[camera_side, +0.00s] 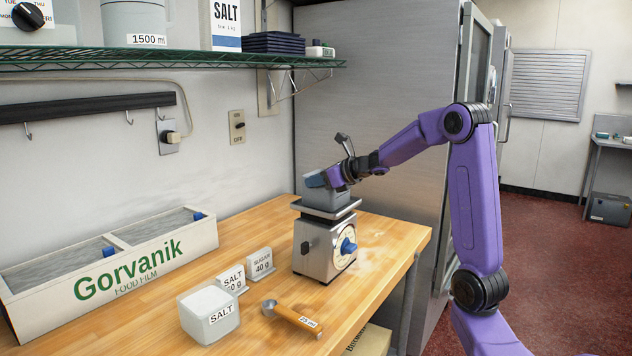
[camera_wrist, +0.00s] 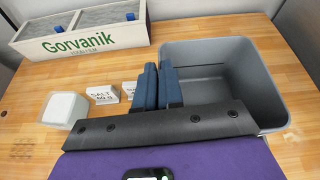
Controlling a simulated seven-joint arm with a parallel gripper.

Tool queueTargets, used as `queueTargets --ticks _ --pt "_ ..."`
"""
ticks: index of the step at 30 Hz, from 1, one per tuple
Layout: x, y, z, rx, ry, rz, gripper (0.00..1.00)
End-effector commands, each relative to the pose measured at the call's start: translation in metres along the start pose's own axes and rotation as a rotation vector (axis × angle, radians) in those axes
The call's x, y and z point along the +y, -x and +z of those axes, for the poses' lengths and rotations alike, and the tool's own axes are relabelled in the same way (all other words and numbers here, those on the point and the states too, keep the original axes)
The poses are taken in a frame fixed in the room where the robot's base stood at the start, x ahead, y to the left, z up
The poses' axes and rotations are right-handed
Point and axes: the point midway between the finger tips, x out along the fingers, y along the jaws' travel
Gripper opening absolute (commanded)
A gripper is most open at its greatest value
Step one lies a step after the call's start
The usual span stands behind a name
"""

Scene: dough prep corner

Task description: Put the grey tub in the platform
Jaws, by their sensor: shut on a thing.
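The grey tub (camera_side: 327,198) is upright at the platform (camera_side: 343,211) of the kitchen scale (camera_side: 316,247). Its base looks level with the platform, but I cannot tell whether it rests fully on it or hovers just above. My gripper (camera_side: 317,181) is shut on the tub's rim, reaching in from the right. In the wrist view the tub (camera_wrist: 262,85) is empty, and the blue fingers of my gripper (camera_wrist: 161,84) pinch its left wall. The platform is hidden under the tub there.
A Gorvanik film box (camera_side: 110,268) is further left. A wire shelf (camera_side: 170,62) hangs above. The steel cabinet (camera_side: 380,60) stands behind.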

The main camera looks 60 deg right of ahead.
Motion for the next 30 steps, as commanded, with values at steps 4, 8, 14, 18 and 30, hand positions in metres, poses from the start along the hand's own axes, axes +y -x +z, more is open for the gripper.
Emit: queueTargets --ticks 4,8,14,18,30 --pt "0.000 -0.001 -0.003 0.000 -0.001 0.000 0.00" --pt "0.000 -0.001 -0.003 0.000 -0.001 0.000 0.32" --pt "0.000 -0.001 -0.002 0.000 0.000 0.000 0.32" --pt "0.000 0.000 0.000 -0.001 0.001 0.000 0.32" --pt "-0.001 0.062 0.001 -0.003 0.001 -0.004 0.32"
